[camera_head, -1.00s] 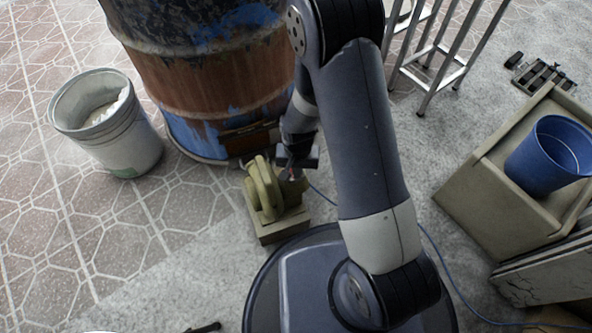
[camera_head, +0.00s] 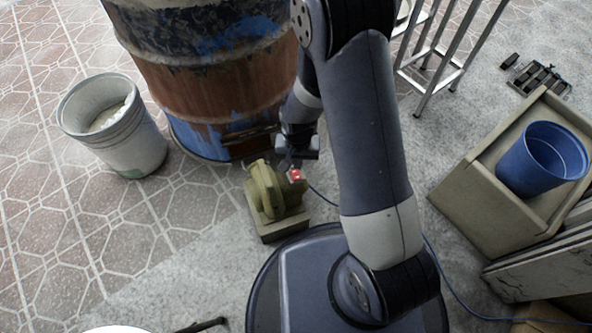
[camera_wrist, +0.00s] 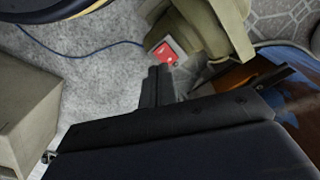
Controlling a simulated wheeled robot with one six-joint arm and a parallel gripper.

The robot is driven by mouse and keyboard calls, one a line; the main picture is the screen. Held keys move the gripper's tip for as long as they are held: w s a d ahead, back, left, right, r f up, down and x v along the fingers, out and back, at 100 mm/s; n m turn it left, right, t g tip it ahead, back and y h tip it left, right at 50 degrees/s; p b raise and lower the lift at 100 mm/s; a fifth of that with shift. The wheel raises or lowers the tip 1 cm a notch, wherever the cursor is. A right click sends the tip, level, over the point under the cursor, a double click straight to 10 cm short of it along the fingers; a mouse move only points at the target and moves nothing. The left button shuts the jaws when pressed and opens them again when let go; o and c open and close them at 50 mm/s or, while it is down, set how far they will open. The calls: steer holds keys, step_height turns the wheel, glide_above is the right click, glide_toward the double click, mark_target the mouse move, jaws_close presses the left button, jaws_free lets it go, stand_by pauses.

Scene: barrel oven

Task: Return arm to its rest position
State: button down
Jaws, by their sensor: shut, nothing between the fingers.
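My gripper (camera_head: 288,163) is shut and empty, just above and beside the olive-green blower (camera_head: 265,190) on the floor. In the wrist view my shut fingers (camera_wrist: 157,78) point toward a bright red switch (camera_wrist: 170,52) on the blower's light panel, with a small gap seeming to lie between them. The red switch also shows in the head view (camera_head: 296,175), just below the fingertips. My arm reaches forward and down from my base, and its upper link hides part of the floor behind it.
The rusty blue barrel (camera_head: 205,75) stands close behind the blower. A grey bucket (camera_head: 115,130) is at left. A metal stand (camera_head: 440,60) is behind my arm. A beige box (camera_head: 470,200) with a blue bucket (camera_head: 540,160) is at right. A blue cable (camera_head: 450,285) crosses the floor.

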mark_target(297, 178)
stand_by(0.3)
step_height(297, 178, down, 7)
steer(key=b, duration=0.5)
steer(key=shift+f, duration=0.1)
steer(key=shift+r, duration=0.2)
steer(key=shift+r, duration=0.1)
